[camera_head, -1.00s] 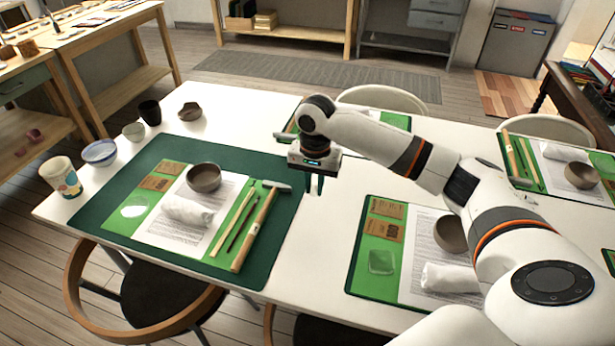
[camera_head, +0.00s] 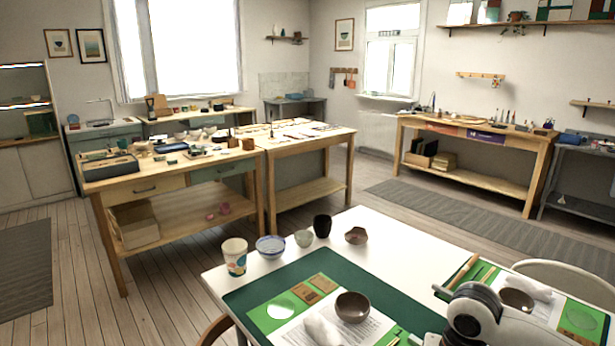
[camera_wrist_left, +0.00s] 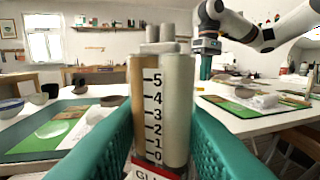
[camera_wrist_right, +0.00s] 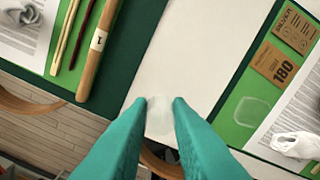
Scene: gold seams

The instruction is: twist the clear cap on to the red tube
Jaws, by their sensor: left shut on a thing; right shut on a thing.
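My left gripper (camera_wrist_left: 162,115) is shut on a glue tube with two barrels (camera_wrist_left: 178,105), one tan and one pale, with a 0 to 5 scale and a red label (camera_wrist_left: 152,172) at its bottom. The tube stands upright between the teal fingers, its grey top (camera_wrist_left: 160,40) pointing up. My right gripper (camera_wrist_right: 165,100) is shut on a small clear cap (camera_wrist_right: 160,122), which is faint between the fingers. In the left wrist view the right gripper (camera_wrist_left: 206,68) points down, apart from the tube and behind it to the right. The head view shows neither gripper's fingers.
The white table (camera_head: 370,235) has a green mat (camera_head: 245,297) with a brown bowl (camera_head: 352,307), cloth and papers. A paper cup (camera_head: 235,257), a blue-rimmed bowl (camera_head: 271,247) and small cups line its far left edge. Workbenches stand beyond, across open floor.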

